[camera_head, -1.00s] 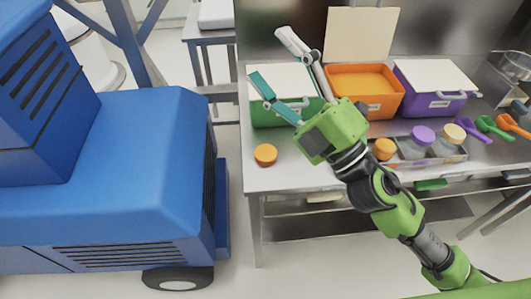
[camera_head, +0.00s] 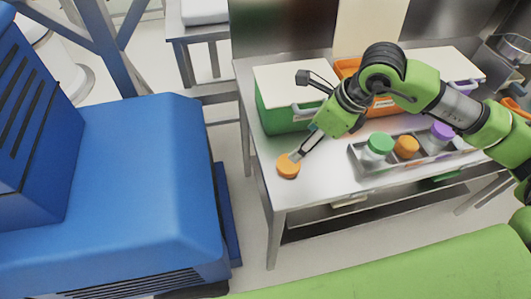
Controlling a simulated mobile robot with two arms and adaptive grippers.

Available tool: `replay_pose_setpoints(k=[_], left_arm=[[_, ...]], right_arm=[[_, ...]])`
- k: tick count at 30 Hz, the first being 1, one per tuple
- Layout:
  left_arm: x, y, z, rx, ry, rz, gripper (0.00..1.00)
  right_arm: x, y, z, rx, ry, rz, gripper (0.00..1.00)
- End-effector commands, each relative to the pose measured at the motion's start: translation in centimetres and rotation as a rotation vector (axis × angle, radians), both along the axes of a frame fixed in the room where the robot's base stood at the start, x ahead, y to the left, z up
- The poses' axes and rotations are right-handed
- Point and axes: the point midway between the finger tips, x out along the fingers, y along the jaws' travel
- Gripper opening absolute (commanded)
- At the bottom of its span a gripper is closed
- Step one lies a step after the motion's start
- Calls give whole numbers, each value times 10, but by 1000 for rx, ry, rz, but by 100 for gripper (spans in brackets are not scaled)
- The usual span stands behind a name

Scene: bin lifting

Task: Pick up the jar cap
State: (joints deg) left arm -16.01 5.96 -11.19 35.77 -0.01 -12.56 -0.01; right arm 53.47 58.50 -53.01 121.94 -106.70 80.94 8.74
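An orange jar cap (camera_head: 287,168) lies at the left front corner of the metal table. My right gripper (camera_head: 296,157) reaches in from the right and points down to the left. Its fingertips are at the cap's upper edge and overlap it in the picture. The fingers are seen nearly edge-on, so I cannot tell whether they are open or shut on the cap. My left gripper is not in view.
A grey tray (camera_head: 363,166) holds jars with green (camera_head: 380,143), orange (camera_head: 406,146) and purple (camera_head: 441,131) lids. A green bin (camera_head: 277,117) with a white lid stands behind the cap. An orange bin (camera_head: 347,67) is partly hidden by my arm. A large blue machine (camera_head: 140,185) stands left of the table.

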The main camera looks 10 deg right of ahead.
Motion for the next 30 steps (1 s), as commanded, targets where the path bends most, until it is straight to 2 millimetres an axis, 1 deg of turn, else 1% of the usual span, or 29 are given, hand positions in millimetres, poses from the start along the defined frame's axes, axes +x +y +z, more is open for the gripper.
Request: replay_pose_setpoints(k=[2,4,5,9,10,12,14,17,19,22,24,25,27,30], left_arm=[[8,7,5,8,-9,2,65],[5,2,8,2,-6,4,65],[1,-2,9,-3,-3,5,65],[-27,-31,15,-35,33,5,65],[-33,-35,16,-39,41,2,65],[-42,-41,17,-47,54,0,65],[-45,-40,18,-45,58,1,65],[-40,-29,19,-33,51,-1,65],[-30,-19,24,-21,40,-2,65],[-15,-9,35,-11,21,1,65],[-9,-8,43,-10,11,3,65],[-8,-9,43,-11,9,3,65],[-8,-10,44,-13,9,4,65],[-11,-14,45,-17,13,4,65]], right_arm=[[2,1,-10,-6,6,-3,66],[4,4,-22,-6,8,-2,66],[5,7,-28,-5,9,-1,66],[13,15,-53,-3,8,-1,66],[15,16,-57,-3,7,-1,66],[17,19,-66,-2,5,-1,66],[19,20,-72,-3,4,-1,66],[20,21,-77,-2,3,0,66],[22,22,-81,-3,4,-1,66],[26,26,-93,-2,8,-2,66],[29,29,-102,-2,7,-1,66],[31,29,-108,-3,6,-1,66],[33,32,-117,-1,5,0,66],[35,33,-124,-2,4,1,66]])
